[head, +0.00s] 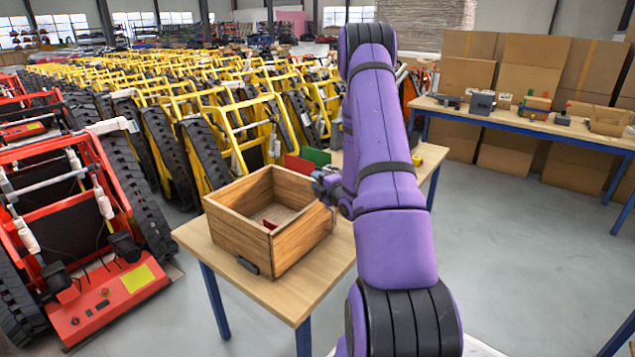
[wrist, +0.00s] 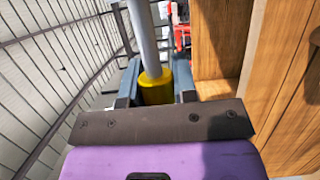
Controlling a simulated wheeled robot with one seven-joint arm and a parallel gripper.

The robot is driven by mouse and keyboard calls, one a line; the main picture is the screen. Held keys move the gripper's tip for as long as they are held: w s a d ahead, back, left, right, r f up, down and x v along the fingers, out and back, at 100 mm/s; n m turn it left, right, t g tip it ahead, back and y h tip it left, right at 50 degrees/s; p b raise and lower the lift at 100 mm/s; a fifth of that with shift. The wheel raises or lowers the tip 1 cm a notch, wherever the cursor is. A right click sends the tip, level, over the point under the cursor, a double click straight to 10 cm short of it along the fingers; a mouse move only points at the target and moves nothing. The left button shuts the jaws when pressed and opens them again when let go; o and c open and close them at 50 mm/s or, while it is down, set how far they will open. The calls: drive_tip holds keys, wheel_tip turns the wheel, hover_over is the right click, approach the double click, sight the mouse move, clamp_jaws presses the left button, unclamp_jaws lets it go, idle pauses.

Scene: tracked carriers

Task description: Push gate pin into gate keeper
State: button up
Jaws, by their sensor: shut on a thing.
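In the wrist view my gripper (wrist: 155,88) is shut on a yellow cylindrical grip (wrist: 157,92) with a grey rod (wrist: 145,35) running away from it. This looks like the gate pin. In the head view my gripper (head: 326,187) is at the right side of an open wooden box (head: 295,245), close to its wall. The pin is too small to make out there. The box wall also shows at the right of the wrist view (wrist: 222,40). I cannot pick out the gate keeper for certain in either view.
The box stands on a wooden table (head: 305,290) with blue legs. A small red piece (head: 270,224) is inside the box, and a dark piece (head: 247,265) lies before it. A green panel (head: 316,156) is behind. Red (head: 80,260) and yellow tracked carriers crowd the left.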

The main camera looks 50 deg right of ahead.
drive_tip(key=shift+w+d, duration=0.15)
drive_tip(key=shift+d, duration=1.95)
idle(1.9)
drive_tip(key=o, duration=1)
drive_tip(key=v, duration=1.1)
